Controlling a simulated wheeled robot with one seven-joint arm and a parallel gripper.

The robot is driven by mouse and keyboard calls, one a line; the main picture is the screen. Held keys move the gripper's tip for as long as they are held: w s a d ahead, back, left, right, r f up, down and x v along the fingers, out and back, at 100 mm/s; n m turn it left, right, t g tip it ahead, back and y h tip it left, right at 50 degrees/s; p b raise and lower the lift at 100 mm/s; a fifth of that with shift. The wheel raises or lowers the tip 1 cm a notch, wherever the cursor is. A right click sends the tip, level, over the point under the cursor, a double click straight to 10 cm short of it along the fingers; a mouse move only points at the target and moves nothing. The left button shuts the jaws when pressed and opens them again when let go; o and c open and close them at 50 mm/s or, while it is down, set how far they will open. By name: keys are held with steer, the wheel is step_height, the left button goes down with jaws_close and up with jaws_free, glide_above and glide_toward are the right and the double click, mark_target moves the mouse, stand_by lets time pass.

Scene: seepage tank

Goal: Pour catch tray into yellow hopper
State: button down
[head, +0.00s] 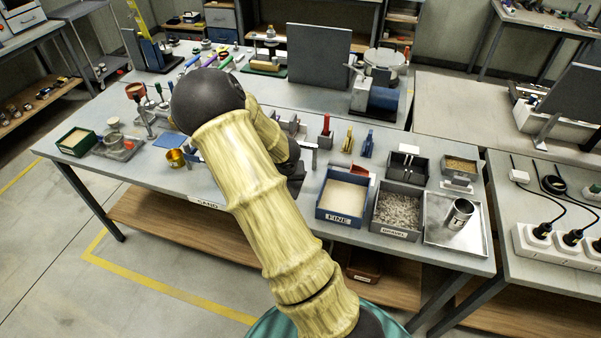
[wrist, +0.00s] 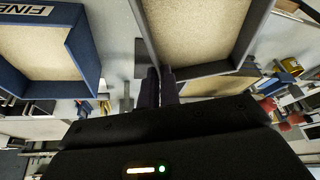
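A sand-filled tray with grey walls (wrist: 228,67) lies right at the fingertips in the wrist view; I take it as the catch tray. My gripper (wrist: 161,76) has its two dark fingers close together at the tray's corner, apparently pinching its wall. In the head view my own arm hides the fingers and this tray. I cannot tell whether the tray touches the table. A small yellow, brass-like cup (head: 176,158) stands on the table left of my arm, and may be the yellow hopper; its inside is too small to read.
A blue bin labelled FINE (head: 341,217) holds sand, right of my arm; it also shows in the wrist view (wrist: 86,50). A gravel bin (head: 395,234) and a metal tray with a can (head: 440,240) stand further right. A green box (head: 75,147) stands at the left.

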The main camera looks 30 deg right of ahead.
steer(key=a+f+n+y+b, duration=0.1)
steer(key=a+f+n+b, duration=0.4)
steer(key=a+f, duration=0.7)
steer(key=a, duration=0.4)
steer(key=shift+w+f+y, duration=0.15)
steer(key=shift+f+y, duration=0.05)
steer(key=shift+y, duration=0.1)
steer(key=shift+a, duration=0.1)
